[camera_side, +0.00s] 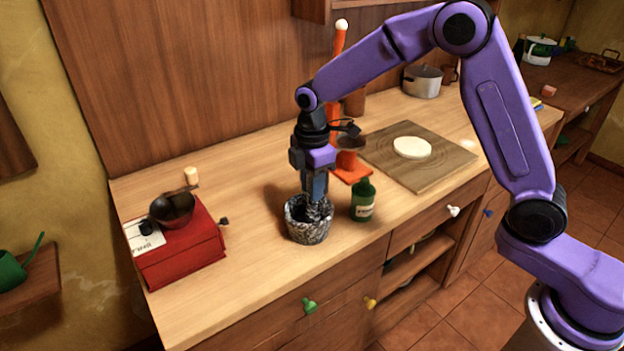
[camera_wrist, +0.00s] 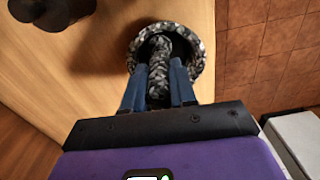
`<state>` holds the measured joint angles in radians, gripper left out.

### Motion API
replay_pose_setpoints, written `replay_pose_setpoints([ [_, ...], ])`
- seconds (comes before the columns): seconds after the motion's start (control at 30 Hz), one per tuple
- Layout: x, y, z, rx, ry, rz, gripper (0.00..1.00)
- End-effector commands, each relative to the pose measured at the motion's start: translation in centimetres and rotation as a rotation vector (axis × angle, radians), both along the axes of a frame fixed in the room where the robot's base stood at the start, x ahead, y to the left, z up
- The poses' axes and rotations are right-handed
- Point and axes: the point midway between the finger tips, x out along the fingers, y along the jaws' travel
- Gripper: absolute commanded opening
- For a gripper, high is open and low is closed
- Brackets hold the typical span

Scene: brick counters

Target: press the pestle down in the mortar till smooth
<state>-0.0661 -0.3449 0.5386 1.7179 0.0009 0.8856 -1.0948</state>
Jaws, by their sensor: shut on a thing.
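The mortar (camera_side: 308,228) is a speckled grey stone bowl standing on the wooden counter near its front edge. It also shows in the wrist view (camera_wrist: 196,45), with its dark inside facing me. The pestle (camera_wrist: 157,70), of the same speckled stone, stands between my fingers with its far end inside the mortar's rim. My gripper (camera_side: 316,190) points down over the mortar. In the wrist view my gripper (camera_wrist: 158,82) has its two blue fingers shut on the pestle, one on each side. The mortar's bottom and the pestle's tip are hidden.
A green bottle (camera_side: 362,200) stands close to the right of the mortar. A red box (camera_side: 185,252) with a dark bowl (camera_side: 172,208) on it is at the left. A wooden board (camera_side: 450,158) with white dough (camera_side: 412,147) lies at the right. Counter between box and mortar is clear.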

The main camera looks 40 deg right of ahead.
Motion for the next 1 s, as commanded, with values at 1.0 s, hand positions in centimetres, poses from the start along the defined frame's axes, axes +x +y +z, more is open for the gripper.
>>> replay_pose_setpoints([
  [1.0, 0.2, 0.4, 1.8, 0.001, -0.002, 0.001, 0.00],
])
